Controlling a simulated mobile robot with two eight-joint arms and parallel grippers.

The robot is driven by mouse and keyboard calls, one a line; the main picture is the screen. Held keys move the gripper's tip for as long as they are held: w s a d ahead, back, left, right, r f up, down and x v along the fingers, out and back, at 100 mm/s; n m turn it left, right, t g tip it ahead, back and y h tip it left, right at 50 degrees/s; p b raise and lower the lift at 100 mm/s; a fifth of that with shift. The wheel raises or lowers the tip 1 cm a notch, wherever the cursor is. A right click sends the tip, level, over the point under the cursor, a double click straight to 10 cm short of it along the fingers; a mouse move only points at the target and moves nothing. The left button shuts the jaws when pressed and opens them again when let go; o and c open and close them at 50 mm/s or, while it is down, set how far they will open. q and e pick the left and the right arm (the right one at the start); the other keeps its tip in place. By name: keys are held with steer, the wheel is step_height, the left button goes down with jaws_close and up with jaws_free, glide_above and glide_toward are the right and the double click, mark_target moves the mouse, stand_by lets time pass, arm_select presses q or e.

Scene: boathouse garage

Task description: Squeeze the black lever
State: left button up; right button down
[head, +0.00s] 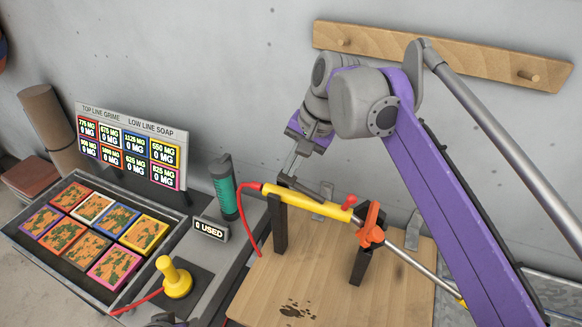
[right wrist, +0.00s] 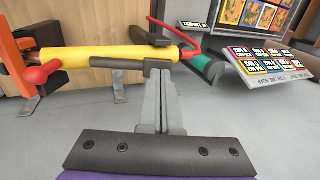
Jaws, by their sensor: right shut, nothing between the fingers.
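A yellow spray wand (head: 305,200) with a red hose at one end rests across two black posts above a wooden board. It also shows in the right wrist view (right wrist: 75,56). The black lever (head: 308,188) lies along the wand's side near the hose end; it shows dark grey in the right wrist view (right wrist: 118,63). My right gripper (head: 287,174) is shut and empty, its fingertips at the lever's hose-side end. In the right wrist view the fingers (right wrist: 158,78) reach up to that end; whether they touch is unclear. My left gripper is not in view.
An orange clamp (head: 370,226) and a red knob (head: 349,201) sit farther along the wand. A green cylinder (head: 224,190), a "0 USED" display (head: 210,229), a yellow joystick (head: 177,278) and a tray of painted tiles (head: 180,228) stand left. A wooden peg rail (head: 430,52) is on the wall.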

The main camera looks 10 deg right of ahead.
steer(key=shift+a+f, duration=0.1)
steer(key=shift+f, duration=0.3)
steer(key=shift+w, duration=0.1)
